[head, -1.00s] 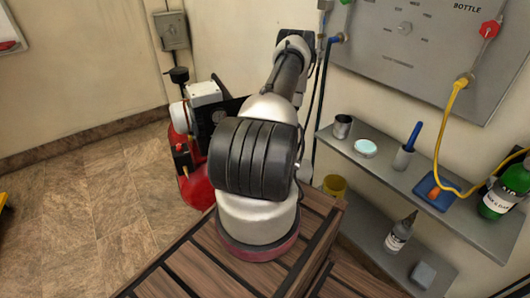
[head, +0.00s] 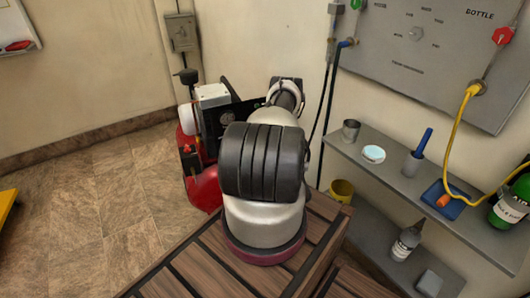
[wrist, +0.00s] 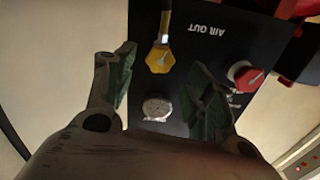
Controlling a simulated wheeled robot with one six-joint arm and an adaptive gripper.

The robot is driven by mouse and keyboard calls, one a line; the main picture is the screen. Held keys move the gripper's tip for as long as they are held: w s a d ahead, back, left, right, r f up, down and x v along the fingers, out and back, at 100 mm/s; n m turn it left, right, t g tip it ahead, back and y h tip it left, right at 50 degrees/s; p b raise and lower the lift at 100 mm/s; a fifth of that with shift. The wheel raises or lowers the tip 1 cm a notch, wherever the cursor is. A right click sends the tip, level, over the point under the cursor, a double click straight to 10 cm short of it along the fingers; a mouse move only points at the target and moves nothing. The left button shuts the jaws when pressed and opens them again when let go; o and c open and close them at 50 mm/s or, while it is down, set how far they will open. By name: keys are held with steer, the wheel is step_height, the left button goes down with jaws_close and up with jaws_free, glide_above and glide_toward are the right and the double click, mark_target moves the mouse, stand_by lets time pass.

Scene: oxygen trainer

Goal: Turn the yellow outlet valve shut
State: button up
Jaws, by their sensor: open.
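The yellow outlet valve (wrist: 160,58) is a six-sided knob with a pale pointer line, on a black panel (wrist: 202,52) marked AIR OUT. A dark hose or pipe runs up from it. My gripper (wrist: 163,82) is open and empty in the wrist view. Its two fingers stand left and right of the valve in the picture, apart from it, with the left finger nearer to it. In the head view the black panel (head: 226,120) is on the red compressor (head: 204,188). My arm hides my gripper and the valve there.
A red valve (wrist: 246,77) is on the panel right of my right finger. A round gauge (wrist: 157,107) lies below the yellow valve, between the fingers. In the head view a wall shelf (head: 400,178) with cups and a bottle stands right. Open floor (head: 90,215) lies left.

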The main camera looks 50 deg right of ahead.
steer(key=shift+x, duration=2.35)
steer(key=c, duration=1)
